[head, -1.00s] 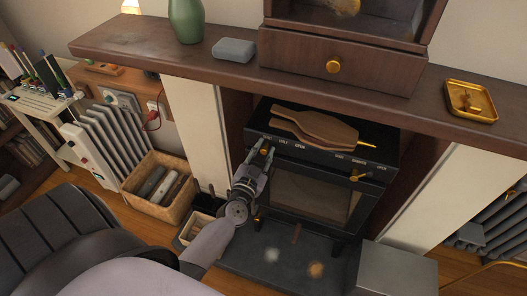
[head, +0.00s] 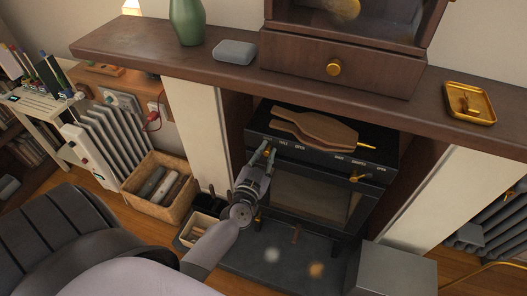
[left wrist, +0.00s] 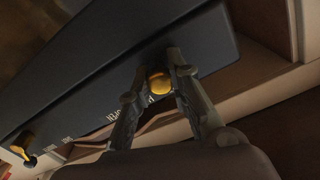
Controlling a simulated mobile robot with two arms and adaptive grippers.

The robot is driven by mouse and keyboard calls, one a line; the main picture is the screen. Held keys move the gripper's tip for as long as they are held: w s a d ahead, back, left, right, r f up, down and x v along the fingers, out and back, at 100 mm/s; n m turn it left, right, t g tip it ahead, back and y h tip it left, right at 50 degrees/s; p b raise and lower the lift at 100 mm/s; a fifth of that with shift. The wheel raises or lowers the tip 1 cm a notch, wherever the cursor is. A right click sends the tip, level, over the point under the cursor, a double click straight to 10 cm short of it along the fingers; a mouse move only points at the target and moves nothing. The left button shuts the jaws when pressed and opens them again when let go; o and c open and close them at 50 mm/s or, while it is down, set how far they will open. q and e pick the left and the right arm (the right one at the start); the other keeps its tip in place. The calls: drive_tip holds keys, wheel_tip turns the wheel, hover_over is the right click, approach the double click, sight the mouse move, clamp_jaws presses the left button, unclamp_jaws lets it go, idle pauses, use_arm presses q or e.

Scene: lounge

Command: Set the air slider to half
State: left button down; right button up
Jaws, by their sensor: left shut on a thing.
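The black stove (head: 385,150) stands in the fireplace with pale labels along its front top edge. The air slider's brass knob (left wrist: 160,83) sits between the two fingers of my left gripper (left wrist: 159,70) in the left wrist view. In the head view my left gripper (head: 264,157) is at the stove's upper left front, shut on the knob. The "HALF" and "OPEN" labels lie to the right of the gripper; the gripper hides part of the label row. The exact slider position is hard to read. My right gripper is not in view.
A brass handle (head: 357,177) sticks out at the stove's right front. The mantel shelf (head: 200,65) overhangs above. A log basket (head: 160,190) and a grey box (head: 395,272) stand on the floor nearby.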

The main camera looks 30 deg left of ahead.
sight(283, 150)
use_arm(q)
drive_tip(key=d+p, duration=0.1)
drive_tip(key=d, duration=0.1)
drive_tip(key=w+d, duration=0.1)
drive_tip(key=d, duration=0.1)
drive_tip(key=shift+d+p, duration=0.15)
drive_tip(key=shift+p, duration=0.2)
drive_tip(key=c, duration=1.5)
unclamp_jaws()
drive_tip(key=shift+o, duration=0.2)
drive_tip(key=shift+s, duration=0.1)
drive_tip(key=v, duration=1.1)
drive_tip(key=shift+s, duration=0.4)
drive_tip(key=shift+f, duration=0.1)
